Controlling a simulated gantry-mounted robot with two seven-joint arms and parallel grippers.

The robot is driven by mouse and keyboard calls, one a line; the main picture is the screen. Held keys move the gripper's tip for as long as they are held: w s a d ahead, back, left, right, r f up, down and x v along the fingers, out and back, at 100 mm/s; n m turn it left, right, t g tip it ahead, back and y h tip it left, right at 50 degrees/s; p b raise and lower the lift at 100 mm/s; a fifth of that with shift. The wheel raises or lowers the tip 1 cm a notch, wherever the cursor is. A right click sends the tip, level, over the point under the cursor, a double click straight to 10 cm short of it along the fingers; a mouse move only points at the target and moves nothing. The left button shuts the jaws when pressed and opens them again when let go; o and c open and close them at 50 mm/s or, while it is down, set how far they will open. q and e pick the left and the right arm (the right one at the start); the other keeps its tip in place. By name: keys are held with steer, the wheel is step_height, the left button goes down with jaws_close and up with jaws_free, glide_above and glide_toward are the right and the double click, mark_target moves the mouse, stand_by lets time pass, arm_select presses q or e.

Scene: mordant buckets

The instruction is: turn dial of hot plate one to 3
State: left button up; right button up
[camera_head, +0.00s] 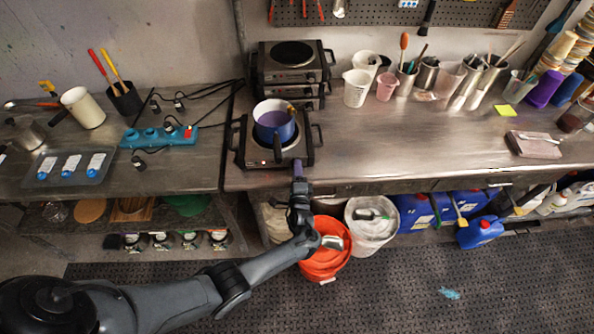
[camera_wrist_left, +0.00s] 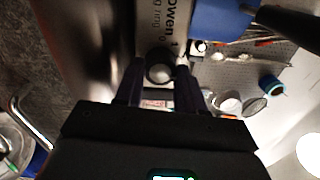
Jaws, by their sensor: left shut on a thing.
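A hot plate (camera_head: 254,155) stands at the left front of the long steel bench, with a blue pot (camera_head: 267,133) on it. In the left wrist view its pale front panel (camera_wrist_left: 150,25) carries dark lettering and a "1". The round dark dial (camera_wrist_left: 160,72) sits between my left gripper's (camera_wrist_left: 160,78) two fingers, which are shut on it. In the head view my left gripper (camera_head: 298,168) reaches up to the front edge of this hot plate, and the dial is hidden there. The dial's setting cannot be read. My right gripper is not in view.
More hot plates (camera_head: 291,75) are stacked behind. A blue power strip (camera_head: 160,137) with cables lies on the left table. Orange buckets (camera_head: 322,265) and a white bucket (camera_head: 370,232) stand on the floor below. The middle of the bench is largely clear.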

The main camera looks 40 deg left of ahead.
arm_select(q)
steer(key=shift+f, duration=0.1)
stand_by(0.3)
steer(key=o, duration=1)
steer(key=shift+o, duration=0.2)
